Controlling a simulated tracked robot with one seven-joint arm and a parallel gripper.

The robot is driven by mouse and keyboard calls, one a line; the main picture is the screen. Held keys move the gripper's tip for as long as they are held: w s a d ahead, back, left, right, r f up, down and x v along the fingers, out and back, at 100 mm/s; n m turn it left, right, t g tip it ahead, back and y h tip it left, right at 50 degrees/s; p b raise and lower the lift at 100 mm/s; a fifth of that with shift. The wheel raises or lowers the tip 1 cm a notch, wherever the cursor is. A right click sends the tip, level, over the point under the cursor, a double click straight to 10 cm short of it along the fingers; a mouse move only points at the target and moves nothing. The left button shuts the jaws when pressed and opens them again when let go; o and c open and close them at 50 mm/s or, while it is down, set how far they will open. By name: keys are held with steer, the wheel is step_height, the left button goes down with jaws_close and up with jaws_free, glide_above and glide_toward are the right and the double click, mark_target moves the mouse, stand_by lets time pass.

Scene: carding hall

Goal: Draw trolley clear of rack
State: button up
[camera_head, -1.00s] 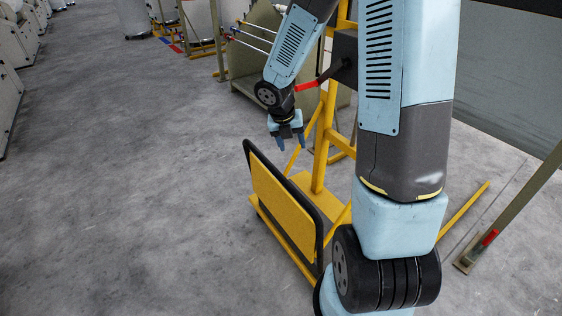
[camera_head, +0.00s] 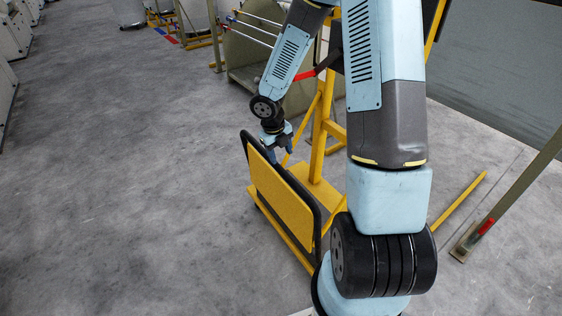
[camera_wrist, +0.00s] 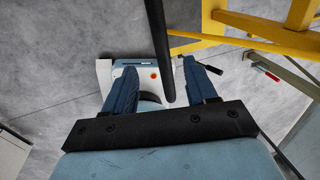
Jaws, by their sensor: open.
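The trolley has a yellow panel (camera_head: 280,200) inside a black tubular handle frame (camera_head: 246,140), standing upright on the floor. Its yellow deck lies behind the panel, close to or under the foot of a yellow upright frame (camera_head: 319,140); I cannot tell whether they touch. My gripper (camera_head: 282,156) is at the top of the handle frame, fingers pointing down. In the wrist view, my gripper (camera_wrist: 160,68) is open, and the black handle bar (camera_wrist: 160,50) runs between its two blue fingers. Contact with either finger is not clear. My arm hides part of the trolley's right side.
A beige machine with metal rods (camera_head: 262,35) stands behind. A slanted post with a red handle (camera_head: 480,230) and a long yellow bar (camera_head: 460,200) are at right. The grey floor (camera_head: 120,190) left of the trolley is clear.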

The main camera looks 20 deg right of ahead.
mark_target(285, 174)
steer(key=f, duration=0.4)
steer(key=d+f, duration=0.1)
steer(key=f, duration=0.3)
steer(key=d+f, duration=0.1)
steer(key=f, duration=0.4)
steer(key=shift+w+d+f, duration=0.1)
steer(key=shift+w+d, duration=0.15)
steer(key=shift+w, duration=0.05)
steer(key=shift+c, duration=0.3)
jaws_close()
stand_by(0.7)
